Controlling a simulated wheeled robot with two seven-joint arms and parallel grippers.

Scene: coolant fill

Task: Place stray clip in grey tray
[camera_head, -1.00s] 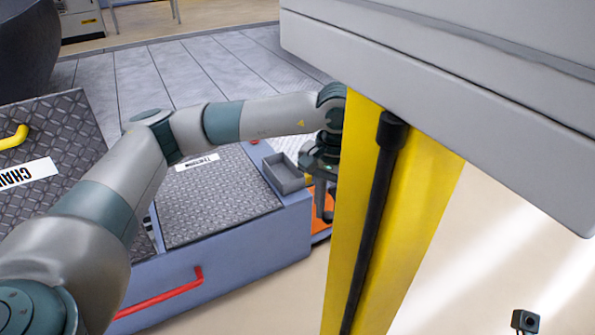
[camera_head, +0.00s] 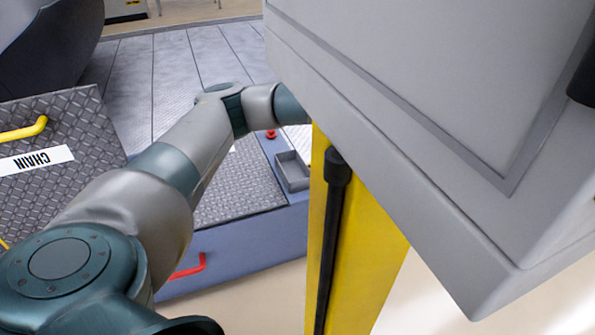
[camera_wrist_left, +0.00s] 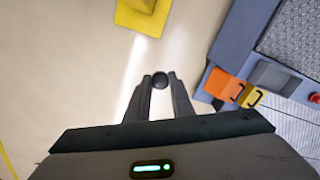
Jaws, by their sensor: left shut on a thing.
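The grey tray (camera_head: 297,184) sits on the right end of the blue-grey machine top in the head view, partly cut off by the yellow column. In the left wrist view the tray (camera_wrist_left: 271,75) lies to the upper right, apart from my gripper, and no clip can be made out in it. My left gripper (camera_wrist_left: 160,82) is shut on a small dark round thing (camera_wrist_left: 160,80) that I take to be the stray clip. It holds it above the pale floor. In the head view this gripper is hidden behind the column and grey box. My right gripper is not in view.
A yellow column (camera_head: 370,240) and a large grey box (camera_head: 430,120) block the right of the head view. Beside the tray are an orange part (camera_wrist_left: 224,84) and a yellow part with a dark handle (camera_wrist_left: 249,96). A yellow block (camera_wrist_left: 143,14) stands on the floor.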

